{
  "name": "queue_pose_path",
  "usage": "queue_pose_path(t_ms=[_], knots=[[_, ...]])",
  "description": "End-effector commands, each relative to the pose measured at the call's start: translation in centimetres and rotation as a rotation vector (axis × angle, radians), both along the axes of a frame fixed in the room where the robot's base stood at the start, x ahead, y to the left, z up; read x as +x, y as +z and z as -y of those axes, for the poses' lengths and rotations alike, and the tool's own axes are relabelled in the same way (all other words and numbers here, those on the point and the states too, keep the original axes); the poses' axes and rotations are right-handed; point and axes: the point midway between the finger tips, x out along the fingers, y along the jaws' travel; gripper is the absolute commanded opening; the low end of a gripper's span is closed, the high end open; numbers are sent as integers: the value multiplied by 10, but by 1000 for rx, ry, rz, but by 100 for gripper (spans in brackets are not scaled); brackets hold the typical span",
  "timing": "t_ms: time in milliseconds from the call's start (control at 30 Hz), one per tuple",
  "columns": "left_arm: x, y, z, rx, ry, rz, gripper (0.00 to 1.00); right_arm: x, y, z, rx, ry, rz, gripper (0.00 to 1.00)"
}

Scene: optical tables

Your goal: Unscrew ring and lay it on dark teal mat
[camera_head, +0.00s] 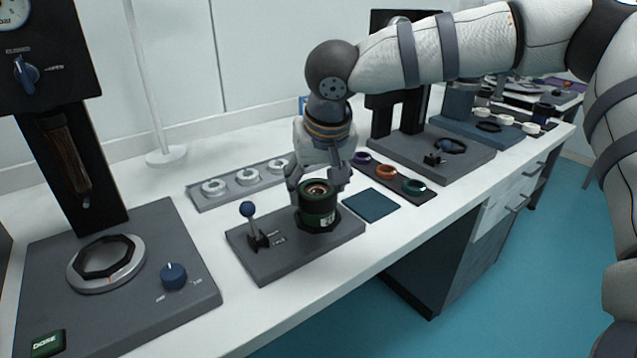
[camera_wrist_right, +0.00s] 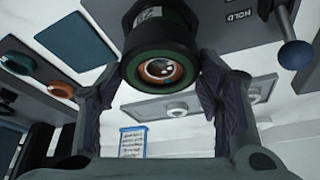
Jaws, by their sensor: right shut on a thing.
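A dark green and black lens barrel (camera_head: 319,218) stands upright on a grey base plate, with a dark ring (camera_head: 317,188) around its top opening. In the right wrist view the ring (camera_wrist_right: 133,68) faces me, with an orange-brown rim and glass inside. My right gripper (camera_head: 318,190) comes down from above, one finger on each side of the ring, shut on it. In the wrist view its two fingers (camera_wrist_right: 160,88) flank the ring. The dark teal mat (camera_head: 371,205) lies flat and empty to the right of the base plate; it also shows in the wrist view (camera_wrist_right: 75,42). My left gripper is not in view.
The base plate (camera_head: 275,262) carries a blue-knobbed lever (camera_head: 248,211) left of the barrel. A grey tray (camera_head: 215,201) of pale rings lies behind. A dark tray (camera_head: 424,197) with purple, orange and green rings lies beyond the mat. A dial station (camera_head: 173,277) stands at left.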

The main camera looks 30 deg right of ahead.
Motion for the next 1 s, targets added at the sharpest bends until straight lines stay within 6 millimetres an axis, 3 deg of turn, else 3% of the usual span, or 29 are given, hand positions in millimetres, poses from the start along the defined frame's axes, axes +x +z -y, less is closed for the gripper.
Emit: queue_pose_path(t_ms=[167,200,267,500,567,867,1000], knots=[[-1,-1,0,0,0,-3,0,3,0,-2,5,5,8,26],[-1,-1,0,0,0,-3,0,3,0,-2,4,5,8,69],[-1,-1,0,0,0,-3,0,3,0,-2,4,4,7,83],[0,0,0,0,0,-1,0,2,0,-2,3,1,4,83],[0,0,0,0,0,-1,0,2,0,-1,3,1,3,77],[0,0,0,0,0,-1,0,1,0,-1,2,-9,2,77],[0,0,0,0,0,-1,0,2,1,-2,-5,-256,5,77]])
